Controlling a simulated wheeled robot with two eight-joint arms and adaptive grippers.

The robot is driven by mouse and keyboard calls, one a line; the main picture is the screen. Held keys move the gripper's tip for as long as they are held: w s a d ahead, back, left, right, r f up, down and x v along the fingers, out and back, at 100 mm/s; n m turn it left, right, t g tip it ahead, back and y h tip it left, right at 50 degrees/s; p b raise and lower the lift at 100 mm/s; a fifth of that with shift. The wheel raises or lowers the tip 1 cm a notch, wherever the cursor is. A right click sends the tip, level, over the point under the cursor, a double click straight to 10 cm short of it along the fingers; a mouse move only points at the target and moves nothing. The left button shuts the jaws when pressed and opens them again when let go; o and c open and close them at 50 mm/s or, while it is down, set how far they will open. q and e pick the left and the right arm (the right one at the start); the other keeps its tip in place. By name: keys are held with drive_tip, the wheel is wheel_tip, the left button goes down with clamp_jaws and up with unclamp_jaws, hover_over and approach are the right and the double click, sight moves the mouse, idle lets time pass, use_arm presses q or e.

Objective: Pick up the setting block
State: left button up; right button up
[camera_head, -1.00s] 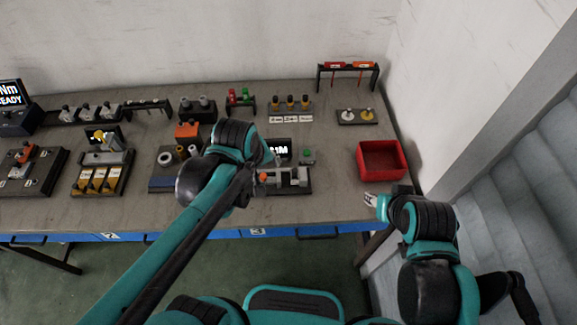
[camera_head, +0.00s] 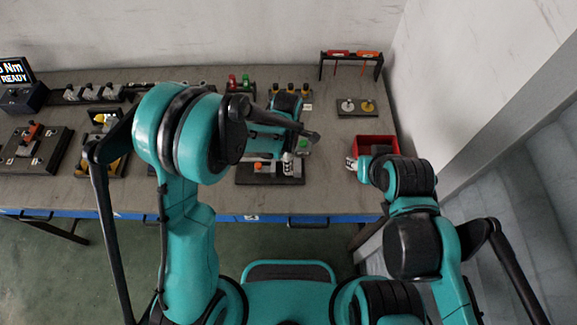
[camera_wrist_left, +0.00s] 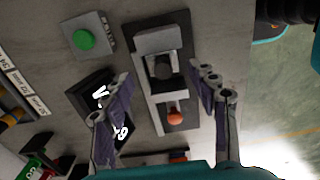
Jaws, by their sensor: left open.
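A dark fixture plate (camera_head: 290,178) holds a grey block-like part and an orange knob (camera_head: 258,166). In the left wrist view, the grey stepped block (camera_wrist_left: 158,42) sits on the dark plate with a dark round part and an orange knob (camera_wrist_left: 174,117) in line with it. I cannot tell for sure which piece is the setting block. My left gripper (camera_head: 289,165) is over this fixture. In the left wrist view its fingers (camera_wrist_left: 160,76) are spread on either side of the fixture, empty. My right gripper (camera_head: 352,163) is beside the red bin; its fingers are too small to judge.
A green button box (camera_wrist_left: 88,38) and a small display (camera_wrist_left: 95,88) stand beside the fixture. The red bin (camera_head: 376,142) is to the right. A rack with red and orange tools (camera_head: 352,54) stands behind. Other fixtures fill the left of the bench.

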use_arm(q)
drive_tip(key=f, duration=0.2)
drive_tip(key=f+b, duration=0.1)
drive_tip(key=f, duration=0.1)
drive_tip(key=shift+s+d, duration=0.3)
drive_tip(key=shift+d, duration=0.05)
drive_tip(key=shift+f, duration=0.3)
drive_tip(key=shift+c, duration=0.3)
clamp_jaws()
drive_tip(key=shift+r, duration=0.2)
